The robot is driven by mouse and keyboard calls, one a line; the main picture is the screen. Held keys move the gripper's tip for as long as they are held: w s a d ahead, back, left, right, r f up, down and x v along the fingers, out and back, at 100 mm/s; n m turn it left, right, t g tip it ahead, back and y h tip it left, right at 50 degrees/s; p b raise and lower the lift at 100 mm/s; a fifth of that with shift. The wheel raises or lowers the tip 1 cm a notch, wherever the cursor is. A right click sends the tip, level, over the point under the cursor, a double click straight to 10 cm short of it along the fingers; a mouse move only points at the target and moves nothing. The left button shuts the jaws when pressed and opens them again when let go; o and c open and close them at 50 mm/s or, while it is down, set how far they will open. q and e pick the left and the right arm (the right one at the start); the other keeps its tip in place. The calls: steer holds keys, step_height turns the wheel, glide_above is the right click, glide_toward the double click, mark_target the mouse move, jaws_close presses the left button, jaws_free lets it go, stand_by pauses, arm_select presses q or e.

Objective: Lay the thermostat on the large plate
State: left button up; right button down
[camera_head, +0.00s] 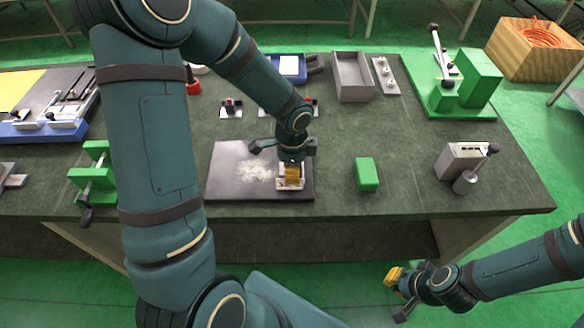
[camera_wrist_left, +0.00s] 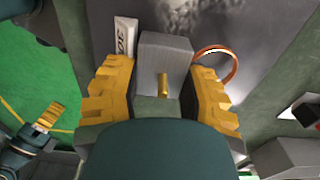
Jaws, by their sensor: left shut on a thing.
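My left gripper (camera_head: 291,176) is over the front right corner of the large dark plate (camera_head: 225,178), which has a pale worn patch. It also shows in the left wrist view (camera_wrist_left: 160,105), its yellow fingers shut on the thermostat (camera_wrist_left: 163,52), a grey block with a brass pin. A copper-coloured loop (camera_wrist_left: 232,68) shows beside the fingers. In the head view the gripper mostly hides the thermostat, and I cannot tell whether it touches the plate. My right gripper (camera_head: 394,278) is in front of the table, low and away from the plate; its finger gap is unclear.
A green block (camera_head: 367,174) lies right of the plate, and a grey clamp device (camera_head: 463,164) stands farther right. A green fixture (camera_head: 96,177) is at the left. A grey tray (camera_head: 352,78) and green press (camera_head: 470,85) stand behind. Bare table separates plate and green block.

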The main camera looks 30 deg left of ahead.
arm_select(q)
steer(key=shift+f, duration=0.2)
steer(key=o, duration=1.2)
steer(key=shift+r, duration=0.25)
step_height(320, 180, up, 12)
steer(key=p, duration=0.3)
